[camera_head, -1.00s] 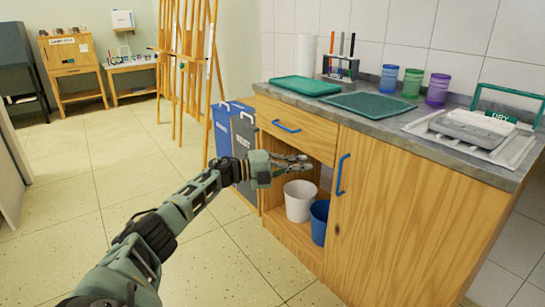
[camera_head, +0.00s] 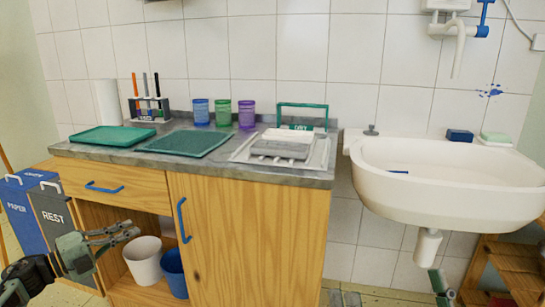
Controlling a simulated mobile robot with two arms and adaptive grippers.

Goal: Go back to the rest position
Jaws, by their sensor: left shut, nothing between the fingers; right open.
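My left gripper (camera_head: 122,233) is at the lower left, its arm coming in from the left edge. It is shut and empty. Its fingers point right, in front of the open cupboard compartment (camera_head: 97,217) below the drawer, and overlap the view of it. The bins stand just behind my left arm. Of my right gripper (camera_head: 440,283), only green parts show low down below the sink, near the bottom edge. It is open; the rest of that arm is out of view.
A wooden cabinet (camera_head: 245,240) with a grey counter carries trays, cups and a drying rack (camera_head: 290,147). A white bucket (camera_head: 143,262) and a blue bucket (camera_head: 174,270) stand in its compartment. Bins (camera_head: 50,213) stand left. A white sink (camera_head: 450,200) and wooden shelf (camera_head: 515,262) are right.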

